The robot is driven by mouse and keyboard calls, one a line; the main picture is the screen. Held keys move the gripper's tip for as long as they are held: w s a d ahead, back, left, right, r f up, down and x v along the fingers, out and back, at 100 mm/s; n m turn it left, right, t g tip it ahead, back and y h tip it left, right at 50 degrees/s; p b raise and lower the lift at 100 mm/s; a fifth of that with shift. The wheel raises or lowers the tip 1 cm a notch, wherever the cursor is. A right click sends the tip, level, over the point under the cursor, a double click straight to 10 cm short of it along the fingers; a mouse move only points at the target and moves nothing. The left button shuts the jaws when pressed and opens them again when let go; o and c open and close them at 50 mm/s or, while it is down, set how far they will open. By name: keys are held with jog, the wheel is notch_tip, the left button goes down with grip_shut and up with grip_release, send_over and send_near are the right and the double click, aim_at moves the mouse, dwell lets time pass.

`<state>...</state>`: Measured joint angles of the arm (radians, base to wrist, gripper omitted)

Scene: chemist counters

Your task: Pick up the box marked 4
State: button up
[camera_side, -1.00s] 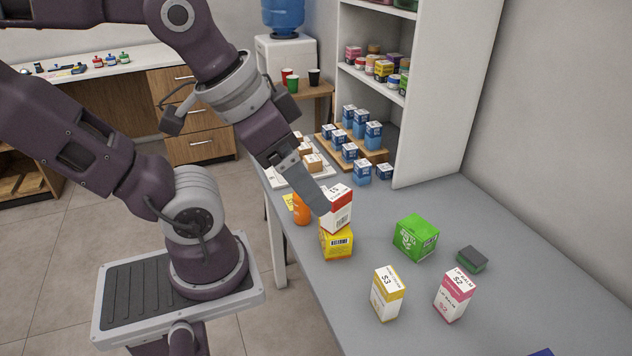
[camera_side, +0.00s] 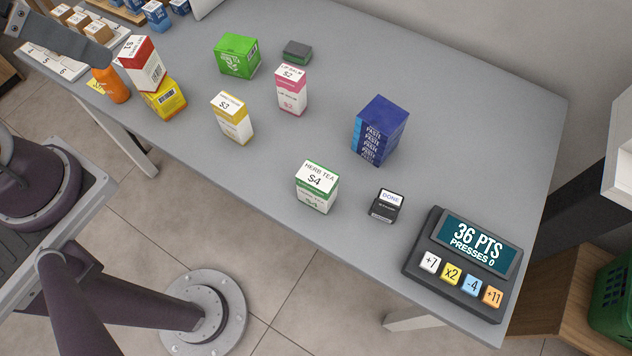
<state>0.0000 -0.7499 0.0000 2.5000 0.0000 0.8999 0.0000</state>
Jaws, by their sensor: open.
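The white and green herb tea box (camera_side: 317,187), marked with a 4 on top, stands upright near the front edge of the counter (camera_side: 420,110). Nothing touches it. My gripper (camera_side: 108,57) is at the upper left of the side view, far from that box. It is beside a red and white box (camera_side: 141,64) marked 1, which sits on a yellow box (camera_side: 164,101). The gripper is open; its finger gap and any contact with the red and white box are unclear at this angle.
An orange bottle (camera_side: 112,86) stands by the yellow box. A blue box (camera_side: 380,131), DONE device (camera_side: 386,206) and button panel (camera_side: 462,262) are to the right.

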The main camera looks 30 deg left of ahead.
jog(key=shift+c, duration=0.2)
jog(key=c, duration=0.3)
